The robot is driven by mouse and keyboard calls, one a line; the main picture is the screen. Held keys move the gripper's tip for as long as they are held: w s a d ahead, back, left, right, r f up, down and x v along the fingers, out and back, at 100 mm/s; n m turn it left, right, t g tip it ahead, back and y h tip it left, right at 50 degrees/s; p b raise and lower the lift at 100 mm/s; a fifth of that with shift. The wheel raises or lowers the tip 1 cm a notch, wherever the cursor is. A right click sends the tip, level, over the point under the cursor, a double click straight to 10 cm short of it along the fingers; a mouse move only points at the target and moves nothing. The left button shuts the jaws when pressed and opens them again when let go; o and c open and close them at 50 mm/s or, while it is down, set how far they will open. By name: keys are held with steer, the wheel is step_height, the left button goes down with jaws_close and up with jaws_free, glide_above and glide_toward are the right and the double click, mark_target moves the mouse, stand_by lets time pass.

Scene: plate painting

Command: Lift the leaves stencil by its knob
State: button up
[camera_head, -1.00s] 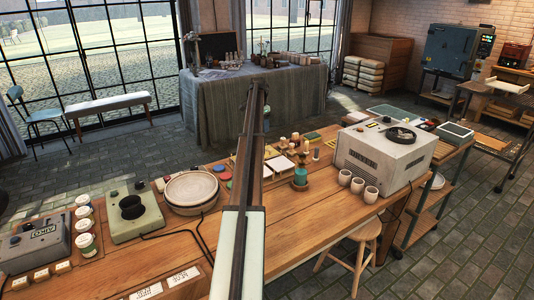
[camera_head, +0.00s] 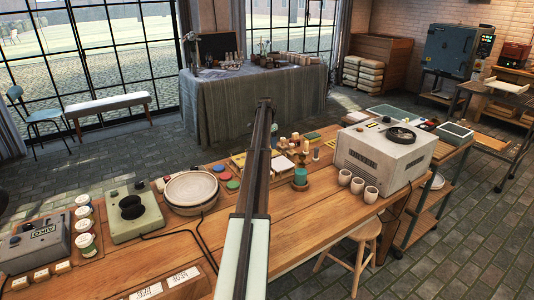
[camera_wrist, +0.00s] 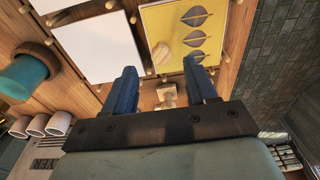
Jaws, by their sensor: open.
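The leaves stencil is a yellow sheet (camera_wrist: 208,18) with a column of dark leaf shapes, at the upper middle of the wrist view. Its round wooden knob (camera_wrist: 161,54) stands on the sheet, left of the leaves. A yellow edge (camera_head: 238,160) left of my arm in the head view appears to be the same sheet. My gripper (camera_wrist: 160,68) is open, with its dark blue fingers apart and nothing between them. The knob shows between and beyond the fingertips; I cannot tell the remaining height. In the head view my arm hides the gripper.
White sheets (camera_wrist: 102,46) lie among small wooden pegs beside the stencil. A teal object (camera_wrist: 28,80) and several pale cups (camera_wrist: 58,123) are farther left. In the head view, a round plate (camera_head: 190,188) and a control box (camera_head: 130,215) stand left of my arm.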

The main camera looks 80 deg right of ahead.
step_height(320, 180, down, 5)
steer(key=shift+d+r, duration=0.1)
steer(key=shift+d, duration=0.05)
jaws_close()
stand_by(0.6)
